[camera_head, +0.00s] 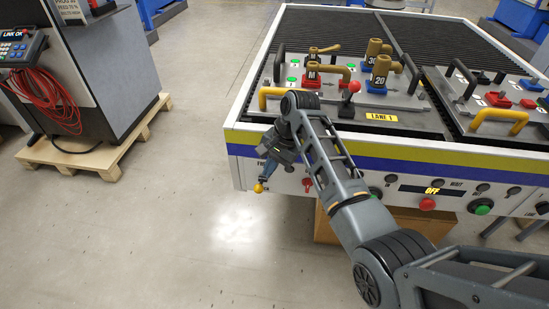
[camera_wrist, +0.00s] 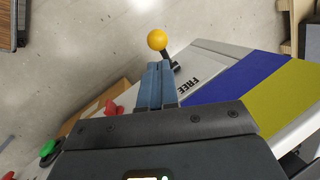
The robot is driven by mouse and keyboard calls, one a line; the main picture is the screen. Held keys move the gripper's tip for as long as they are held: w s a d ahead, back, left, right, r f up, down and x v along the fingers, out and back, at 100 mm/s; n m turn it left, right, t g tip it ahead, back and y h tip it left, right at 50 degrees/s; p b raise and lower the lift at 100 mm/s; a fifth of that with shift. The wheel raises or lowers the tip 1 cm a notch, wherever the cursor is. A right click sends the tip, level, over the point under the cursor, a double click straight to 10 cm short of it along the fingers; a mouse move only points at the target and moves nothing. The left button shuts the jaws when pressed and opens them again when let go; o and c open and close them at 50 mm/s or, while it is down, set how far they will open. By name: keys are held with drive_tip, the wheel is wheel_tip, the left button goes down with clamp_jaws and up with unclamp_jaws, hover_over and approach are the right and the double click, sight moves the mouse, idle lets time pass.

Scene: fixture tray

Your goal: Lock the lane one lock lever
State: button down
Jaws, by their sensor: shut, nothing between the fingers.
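A lever with a yellow ball knob (camera_head: 258,188) sticks out from the left end of the table's front panel. In the wrist view the yellow knob (camera_wrist: 157,39) sits on a short dark stem, beside the word FREE (camera_wrist: 188,91) on the panel. My gripper (camera_head: 267,172) is at this lever, pointing down along the front panel. Its blue fingers (camera_wrist: 158,67) are shut together and empty, with their tips right beside the knob and stem. I cannot tell whether they touch. Most of the stem is hidden in the head view.
The LANE 1 plate (camera_head: 381,117) carries handles, clamps and a red-ball lever (camera_head: 354,86) above. A red switch (camera_head: 308,185), a red button (camera_head: 427,204) and a green button (camera_head: 481,207) line the front panel. Floor (camera_head: 190,220) left of the table is clear.

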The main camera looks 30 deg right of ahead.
drive_tip(key=shift+x, duration=1.6)
drive_tip(key=shift+s, duration=0.1)
drive_tip(key=s+a+f+n+t+h+b, duration=0.2)
drive_tip(key=s+f+t+h+b, duration=0.1)
drive_tip(key=f+t+h+b, duration=0.2)
wheel_tip(320, 180, down, 3)
drive_tip(key=t+b, duration=0.1)
drive_tip(key=t, duration=0.2)
drive_tip(key=shift+a+t+h, duration=0.25)
drive_tip(key=shift+t+h, duration=0.05)
drive_tip(key=shift+s+b, duration=0.15)
drive_tip(key=shift+b, duration=0.15)
drive_tip(key=shift+s, duration=0.1)
